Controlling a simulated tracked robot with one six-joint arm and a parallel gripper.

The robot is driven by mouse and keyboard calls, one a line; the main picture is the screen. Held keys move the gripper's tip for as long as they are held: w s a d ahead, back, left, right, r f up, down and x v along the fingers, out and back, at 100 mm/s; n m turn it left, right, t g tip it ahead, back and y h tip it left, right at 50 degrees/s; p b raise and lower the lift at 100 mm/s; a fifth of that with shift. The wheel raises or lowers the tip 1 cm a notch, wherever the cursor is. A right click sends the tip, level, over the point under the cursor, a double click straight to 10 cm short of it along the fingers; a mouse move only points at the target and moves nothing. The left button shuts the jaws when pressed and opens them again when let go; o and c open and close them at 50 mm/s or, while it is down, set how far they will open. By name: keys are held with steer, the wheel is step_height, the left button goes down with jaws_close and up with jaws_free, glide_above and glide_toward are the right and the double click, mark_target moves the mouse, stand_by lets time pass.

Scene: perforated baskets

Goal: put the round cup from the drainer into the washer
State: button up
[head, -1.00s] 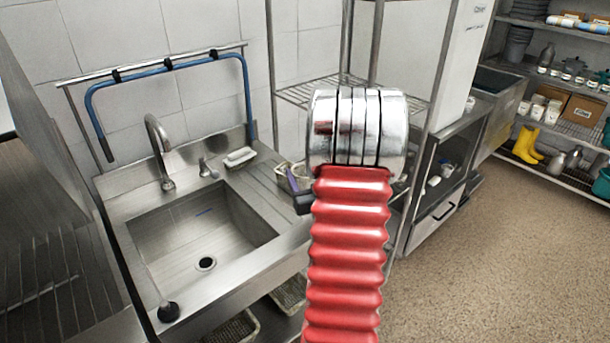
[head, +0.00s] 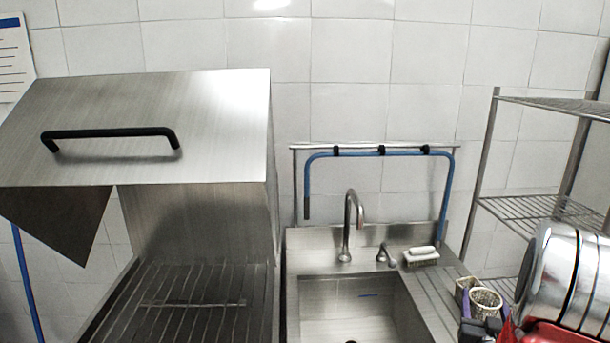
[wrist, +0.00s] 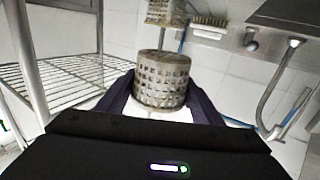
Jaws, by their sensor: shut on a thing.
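The round cup (head: 487,302), pale metal and perforated, is at the lower right of the head view. My gripper (wrist: 160,103) is shut on it; the wrist view shows the cup (wrist: 163,75) between two dark fingers. The cup's lower part is hidden, and I cannot tell whether it clears the drainer. The drainer is the ribbed steel board (head: 424,300) right of the sink. The washer (head: 205,215) stands left with its hood (head: 200,105) raised; its slatted rack (head: 190,310) shows bare.
A second perforated basket (head: 464,287) is beside the cup. The sink (head: 350,305) with its faucet (head: 350,225) lies between washer and drainer. A brush (head: 421,257) is on the sink's back edge. A wire shelf (head: 540,208) stands right.

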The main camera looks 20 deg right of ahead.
steer(key=w+a+r+n+t+y, duration=0.1)
steer(key=w+a+n+y, duration=0.1)
steer(key=w+a, duration=0.6)
steer(key=w+a+r+n+t+y, duration=0.15)
steer(key=w+a, duration=0.25)
steer(key=a, duration=0.9)
steer(key=w+a+n+t+y, duration=0.1)
steer(key=a+y, duration=0.3)
steer(key=a, duration=0.8)
steer(key=w+a+r+n+y, duration=0.1)
steer(key=w+a+n+y, duration=0.2)
steer(key=a, duration=1)
steer(key=shift+t+y, duration=0.35)
steer(key=shift+d+r, duration=0.1)
steer(key=shift+d, duration=0.05)
